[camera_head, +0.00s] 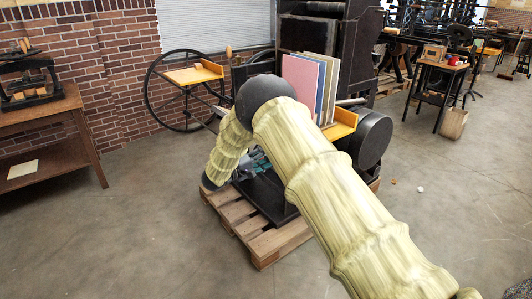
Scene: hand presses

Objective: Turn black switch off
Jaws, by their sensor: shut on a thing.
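My arm reaches over a dark press machine (316,33), with its forearm bent down at the machine's left front. My gripper (254,163) shows only in part, as grey-teal pieces behind the arm, low over the machine's black base (265,192). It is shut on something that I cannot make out. I cannot pick out the black switch; it may be hidden by my arm and gripper or too small to tell.
The machine stands on a wooden pallet (276,243). Upright boards (303,80), a spoked wheel (163,108) and a black drum (373,138) are close by. A wooden table (45,125) stands left. Floor is clear at the front left.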

